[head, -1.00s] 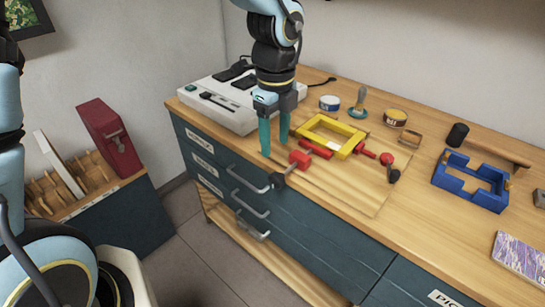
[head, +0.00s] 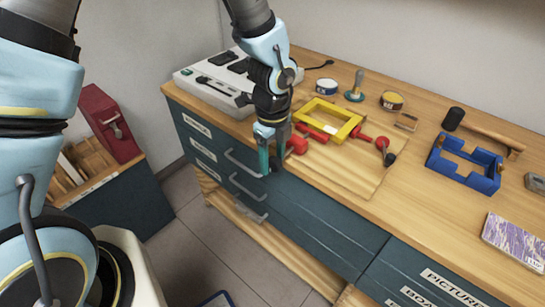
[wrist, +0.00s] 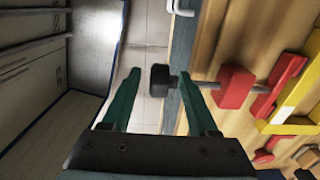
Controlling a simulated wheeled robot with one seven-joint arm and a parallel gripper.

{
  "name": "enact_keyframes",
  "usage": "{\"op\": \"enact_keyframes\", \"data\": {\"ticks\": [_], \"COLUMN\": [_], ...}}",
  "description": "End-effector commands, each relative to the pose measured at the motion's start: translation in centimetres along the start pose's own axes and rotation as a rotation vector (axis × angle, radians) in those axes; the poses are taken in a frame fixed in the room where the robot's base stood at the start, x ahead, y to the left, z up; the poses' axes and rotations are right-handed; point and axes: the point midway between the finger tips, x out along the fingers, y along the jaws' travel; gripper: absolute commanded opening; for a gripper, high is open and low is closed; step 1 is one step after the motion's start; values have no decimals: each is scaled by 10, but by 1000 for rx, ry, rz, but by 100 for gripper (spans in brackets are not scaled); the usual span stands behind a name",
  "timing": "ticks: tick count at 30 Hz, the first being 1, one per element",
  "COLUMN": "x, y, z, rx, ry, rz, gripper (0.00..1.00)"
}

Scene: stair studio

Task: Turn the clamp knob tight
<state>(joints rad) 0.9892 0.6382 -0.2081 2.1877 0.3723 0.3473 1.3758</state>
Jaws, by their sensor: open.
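A red clamp grips a yellow frame (head: 345,131) on a wooden board on the bench. Its red end block (head: 297,145) also shows in the wrist view (wrist: 236,87). A metal spindle runs from this block to a black knob (wrist: 160,77) past the bench's front edge. My gripper (head: 270,160) is open at the bench edge. In the wrist view my gripper (wrist: 160,78) has one teal finger on each side of the knob, with visible gaps. In the head view the knob is mostly hidden by my fingers.
A second black handle (head: 389,158) is at the board's right. A white machine (head: 215,80) stands left. Drawer handles (head: 243,163) stick out below.

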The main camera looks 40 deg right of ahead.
Motion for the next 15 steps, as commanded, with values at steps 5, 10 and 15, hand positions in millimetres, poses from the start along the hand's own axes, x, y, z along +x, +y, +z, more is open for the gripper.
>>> {"op": "enact_keyframes", "data": {"ticks": [5,10,15], "x": [0,0,0], "y": [0,0,2], "z": [0,0,0], "rx": [0,0,0], "ry": [0,0,0], "rz": [0,1,5], "gripper": [52,33,14]}}
